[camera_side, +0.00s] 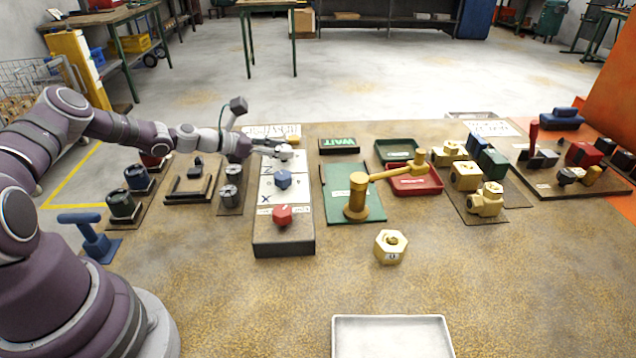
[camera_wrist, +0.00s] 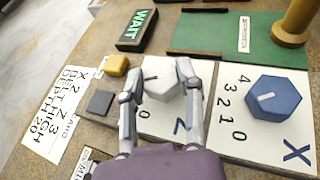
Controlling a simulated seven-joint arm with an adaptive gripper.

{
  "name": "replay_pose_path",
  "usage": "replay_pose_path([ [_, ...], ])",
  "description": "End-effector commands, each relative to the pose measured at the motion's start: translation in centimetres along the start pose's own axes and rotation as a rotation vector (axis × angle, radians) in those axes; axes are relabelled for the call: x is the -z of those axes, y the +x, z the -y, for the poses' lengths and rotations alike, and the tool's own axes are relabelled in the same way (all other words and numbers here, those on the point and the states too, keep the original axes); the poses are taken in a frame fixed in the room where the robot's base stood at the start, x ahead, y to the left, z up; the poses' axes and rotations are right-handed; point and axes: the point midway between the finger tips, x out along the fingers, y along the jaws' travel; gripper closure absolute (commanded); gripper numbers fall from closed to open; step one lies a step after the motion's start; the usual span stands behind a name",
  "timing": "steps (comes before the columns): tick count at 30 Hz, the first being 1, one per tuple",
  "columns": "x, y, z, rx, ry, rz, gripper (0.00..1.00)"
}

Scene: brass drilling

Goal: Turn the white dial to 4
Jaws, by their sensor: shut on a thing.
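The white dial (camera_wrist: 165,82) sits on a white panel marked Z. My gripper (camera_wrist: 160,72) is shut on the white dial, with one finger on each side of it. A short dark mark shows on the dial's left part in the wrist view. A 0 shows below the dial, but my fingers hide most of its scale, so the number it points at cannot be told. In the side view my gripper (camera_side: 280,149) is at the white dial (camera_side: 286,154), at the far end of the control box (camera_side: 284,246).
A blue dial (camera_wrist: 272,97) on the X panel stands close to my right finger; its scale reads 0 to 4. A yellow button (camera_wrist: 116,65) and a dark square (camera_wrist: 100,102) lie left of my fingers. A WAIT sign (camera_wrist: 138,28) stands behind.

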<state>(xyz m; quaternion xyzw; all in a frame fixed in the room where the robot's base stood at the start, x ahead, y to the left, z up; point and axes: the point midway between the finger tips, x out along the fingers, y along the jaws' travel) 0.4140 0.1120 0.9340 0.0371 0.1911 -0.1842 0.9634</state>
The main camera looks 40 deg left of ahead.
Motion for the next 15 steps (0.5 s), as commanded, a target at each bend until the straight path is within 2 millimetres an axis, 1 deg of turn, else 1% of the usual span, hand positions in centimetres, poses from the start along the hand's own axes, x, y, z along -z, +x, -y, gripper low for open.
replay_pose_path([
  [1, 0.03, 0.01, -0.26, 0.028, 0.016, 0.001, 1.0],
  [6, 0.05, 0.05, -0.22, 0.127, 0.052, 0.0, 1.0],
  [15, 0.02, 0.1, -0.19, 0.228, 0.094, 0.0, 1.0],
])
